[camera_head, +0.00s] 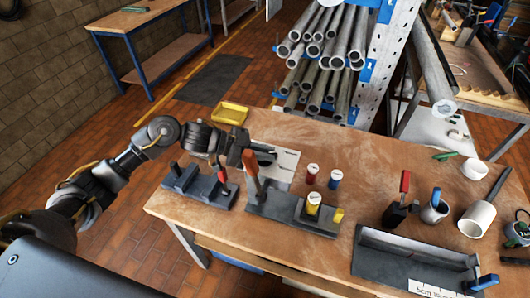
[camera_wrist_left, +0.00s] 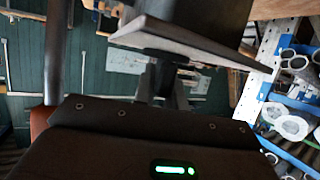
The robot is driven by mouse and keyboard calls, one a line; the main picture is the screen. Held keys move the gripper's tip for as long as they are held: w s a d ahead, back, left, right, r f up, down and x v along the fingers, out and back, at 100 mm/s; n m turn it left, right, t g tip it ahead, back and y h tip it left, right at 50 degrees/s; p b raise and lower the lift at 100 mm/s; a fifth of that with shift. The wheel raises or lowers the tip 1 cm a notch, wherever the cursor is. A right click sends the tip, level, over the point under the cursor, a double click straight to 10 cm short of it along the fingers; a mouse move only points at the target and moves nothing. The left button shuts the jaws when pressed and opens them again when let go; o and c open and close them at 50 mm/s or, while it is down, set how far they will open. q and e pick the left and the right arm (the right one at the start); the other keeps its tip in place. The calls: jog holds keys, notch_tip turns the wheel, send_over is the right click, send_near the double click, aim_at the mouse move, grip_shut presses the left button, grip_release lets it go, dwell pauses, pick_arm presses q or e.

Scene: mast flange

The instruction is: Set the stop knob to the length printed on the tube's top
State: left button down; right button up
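A steel channel (camera_head: 410,257) lies at the front right of the bench. A blue knob (camera_head: 483,283) sits at its right end, beside a white printed scale strip (camera_head: 432,290); I cannot read its figures. Three short tubes with white printed tops stand near the bench's middle: a red one (camera_head: 311,177), a blue one (camera_head: 334,181) and a yellow one (camera_head: 313,207) at the grey fixture (camera_head: 275,203). Their print is too small to read. My left gripper (camera_head: 240,150) is above the bench's left part, by an upright orange-brown lever (camera_head: 250,164), far from the blue knob. Its fingers are largely hidden. My right gripper is out of view.
A dark fixture with a red handle (camera_head: 222,176) stands at the bench's left. A yellow tray (camera_head: 229,113) is at the back left. A pipe rack (camera_head: 325,50) is behind. The bench's back middle is clear.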

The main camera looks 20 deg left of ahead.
pick_arm(q)
jog(key=shift+w+f+m+g+b, duration=0.1)
jog(key=shift+f+m+g+b, duration=0.05)
jog(key=shift+m+g+b, duration=0.2)
jog(key=m+g+b, duration=0.1)
jog(key=g+b, duration=0.1)
jog(key=m+g+b, duration=0.1)
jog(key=m+b, duration=0.1)
jog(key=shift+f+g+h, duration=0.15)
jog(key=shift+g+h, duration=0.15)
jog(key=shift+g, duration=0.05)
jog(key=shift+m+g+b, duration=0.25)
jog(key=shift+g+b, duration=0.05)
jog(key=shift+b, duration=0.15)
jog(key=shift+r, duration=0.3)
jog(key=c, duration=1.4)
grip_release()
jog(key=shift+c, duration=0.2)
